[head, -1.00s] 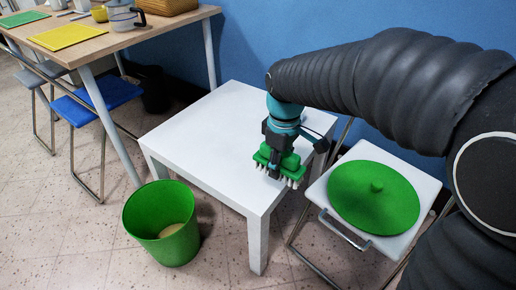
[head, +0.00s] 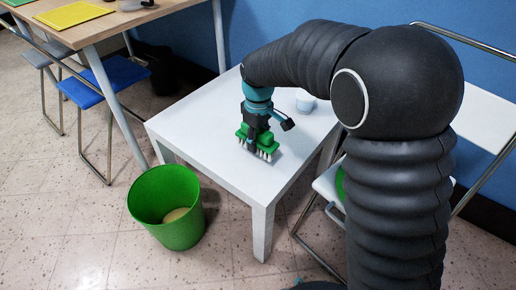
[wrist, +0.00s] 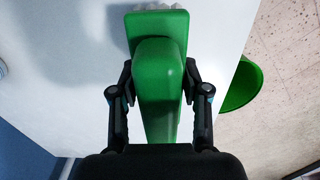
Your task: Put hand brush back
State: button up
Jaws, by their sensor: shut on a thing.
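The handle's near end is hidden behind the gripper body.
The white table (head: 205,120) has free room left of the brush. A small pale cup (head: 305,101) stands behind my gripper. A green bin (head: 165,222) stands on the floor at the front left. A chair with a green round thing (head: 340,185) is mostly hidden by my arm.

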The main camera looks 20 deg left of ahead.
aim_at(258, 149)
jog(key=shift+f, duration=2)
jog(key=shift+f, duration=0.1)
jog(key=shift+f+b, duration=0.1)
jog(key=shift+b, duration=0.2)
jog(key=o, duration=1)
